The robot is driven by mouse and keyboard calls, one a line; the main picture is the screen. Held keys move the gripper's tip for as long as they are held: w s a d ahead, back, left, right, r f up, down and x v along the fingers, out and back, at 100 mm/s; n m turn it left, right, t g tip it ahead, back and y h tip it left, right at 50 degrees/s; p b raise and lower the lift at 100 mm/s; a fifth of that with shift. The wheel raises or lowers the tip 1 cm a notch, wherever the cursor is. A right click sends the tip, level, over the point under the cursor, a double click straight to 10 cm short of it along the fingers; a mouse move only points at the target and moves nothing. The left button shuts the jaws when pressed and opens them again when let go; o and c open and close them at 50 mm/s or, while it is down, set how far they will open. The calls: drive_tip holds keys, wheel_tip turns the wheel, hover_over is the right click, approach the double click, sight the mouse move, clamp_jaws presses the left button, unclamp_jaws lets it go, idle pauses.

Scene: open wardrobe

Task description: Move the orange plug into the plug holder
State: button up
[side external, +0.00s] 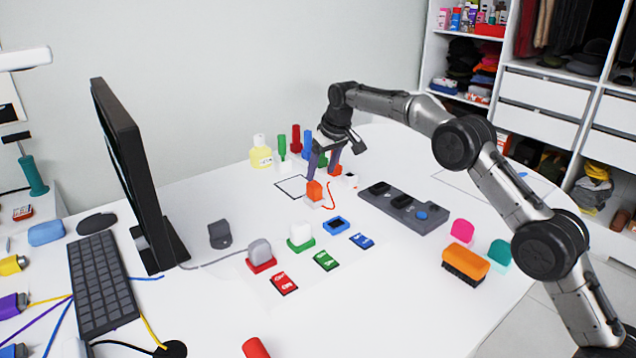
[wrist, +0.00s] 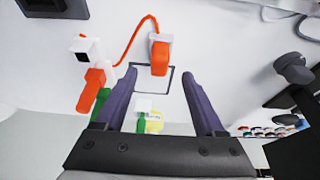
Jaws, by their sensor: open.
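An orange plug (side external: 314,190) with a white part at its base stands on the white table, and an orange cord runs from it. In the wrist view the plug (wrist: 160,58) shows just ahead of the gap between my fingertips. My gripper (side external: 322,176) is open and empty, pointing down close above the plug; both fingers also show in the wrist view (wrist: 158,74). A small white block with a dark opening (side external: 350,180) stands beside it, with another orange piece (side external: 336,170) close by. I cannot tell for certain which item is the plug holder.
A dark grey block with black parts and a blue disc (side external: 420,214) lies to the right. Bottles (side external: 261,153) stand behind, near the wall. Coloured stamps and cards (side external: 326,260) lie in front. A monitor (side external: 130,170) and keyboard (side external: 103,283) are at left.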

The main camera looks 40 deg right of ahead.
drive_tip(key=v, duration=0.6)
drive_tip(key=shift+r, duration=0.25)
drive_tip(key=shift+s, duration=0.1)
drive_tip(key=s+a+r+t, duration=0.2)
drive_tip(key=s+r, duration=1.2)
drive_tip(key=r, duration=0.4)
drive_tip(key=s+r, duration=0.2)
drive_tip(key=s, duration=0.8)
drive_tip(key=s+a+f+t, duration=0.1)
drive_tip(key=s+f, duration=0.1)
drive_tip(key=s, duration=0.5)
drive_tip(key=s+f, duration=0.3)
drive_tip(key=s, duration=0.4)
drive_tip(key=s+f+g, duration=0.1)
drive_tip(key=s+f, duration=0.9)
drive_tip(key=f, duration=0.4)
drive_tip(key=shift+s+f, duration=0.2)
drive_tip(key=shift+f, duration=0.1)
